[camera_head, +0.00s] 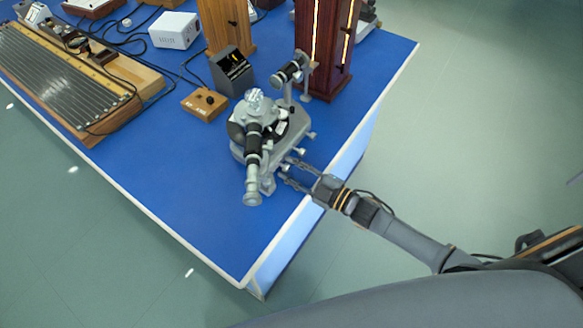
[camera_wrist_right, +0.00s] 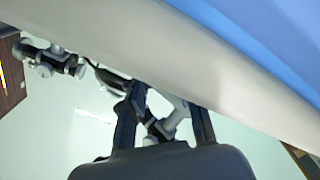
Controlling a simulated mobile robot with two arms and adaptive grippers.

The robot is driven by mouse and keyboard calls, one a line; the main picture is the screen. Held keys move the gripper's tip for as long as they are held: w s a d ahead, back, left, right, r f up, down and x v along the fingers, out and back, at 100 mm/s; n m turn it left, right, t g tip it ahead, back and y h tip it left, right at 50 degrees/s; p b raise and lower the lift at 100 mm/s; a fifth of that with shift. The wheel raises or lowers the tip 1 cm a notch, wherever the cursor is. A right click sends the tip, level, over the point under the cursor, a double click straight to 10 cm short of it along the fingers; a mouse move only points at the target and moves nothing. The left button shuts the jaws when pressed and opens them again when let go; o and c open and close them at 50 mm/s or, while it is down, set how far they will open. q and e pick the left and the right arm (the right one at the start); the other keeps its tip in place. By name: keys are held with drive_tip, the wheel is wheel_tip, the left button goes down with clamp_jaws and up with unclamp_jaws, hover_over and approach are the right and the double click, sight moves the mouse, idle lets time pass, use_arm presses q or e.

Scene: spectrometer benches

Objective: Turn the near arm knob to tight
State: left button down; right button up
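A grey and black spectrometer (camera_head: 275,140) stands near the right edge of the blue bench. Its near arm, a black and silver telescope tube (camera_head: 253,160), points toward the front edge. Small silver knobs (camera_head: 300,151) stick out from its right side. My right gripper (camera_head: 285,173) reaches in from the right over the bench edge, fingers apart, beside the base of the near arm. In the right wrist view the two dark fingers (camera_wrist_right: 165,118) are spread, with a silver knob-like part (camera_wrist_right: 168,124) showing between them. I cannot tell whether they touch it. My left gripper is out of view.
The blue bench (camera_head: 180,190) has a white edge (camera_head: 275,245) just under my right gripper. The front of the bench is clear.

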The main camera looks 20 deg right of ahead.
drive_tip(key=shift+w+a, duration=0.1)
clamp_jaws()
drive_tip(key=shift+m, duration=0.4)
drive_tip(key=m, duration=0.3)
drive_tip(key=shift+m+p, duration=0.3)
drive_tip(key=shift+m, duration=0.1)
drive_tip(key=m, duration=0.4)
drive_tip(key=shift+m, duration=0.3)
drive_tip(key=m, duration=0.4)
drive_tip(key=shift+a+f, duration=0.1)
drive_tip(key=m, duration=0.4)
drive_tip(key=shift+m+b, duration=0.3)
drive_tip(key=shift+b, duration=0.05)
